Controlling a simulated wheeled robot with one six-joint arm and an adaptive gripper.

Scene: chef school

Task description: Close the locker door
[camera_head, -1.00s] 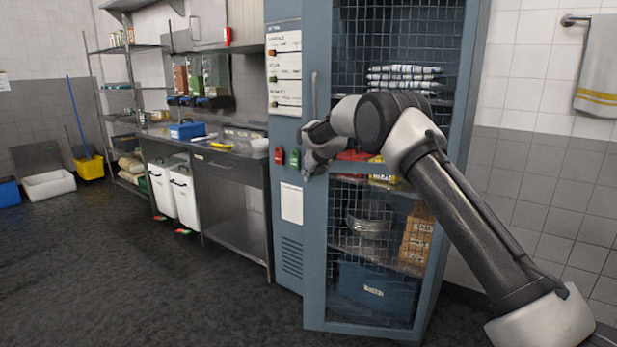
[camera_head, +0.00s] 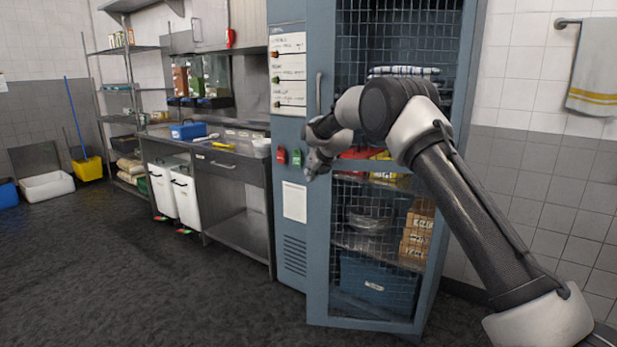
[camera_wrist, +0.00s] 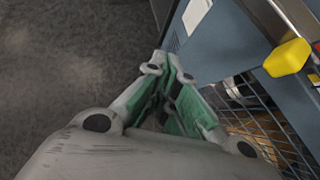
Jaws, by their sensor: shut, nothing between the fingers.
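The blue locker (camera_head: 289,253) stands in the middle of the head view. Its wire-mesh locker door (camera_head: 318,240) has a vertical grey handle (camera_head: 319,92) on its left frame. The door's lower left corner sits lower in the picture than the locker's side, so it looks ajar; the gap is hard to judge. My gripper (camera_head: 312,150) is shut and empty in front of the door's left frame, below the handle. I cannot tell whether it touches the door. The wrist view shows its green-padded fingers (camera_wrist: 168,68) near blue metal and mesh, with the handle out of view.
A steel counter (camera_head: 235,165) with white bins (camera_head: 184,195) stands to the left. A towel (camera_head: 594,75) hangs on the right wall. Dark floor (camera_head: 130,270) is clear at the left front.

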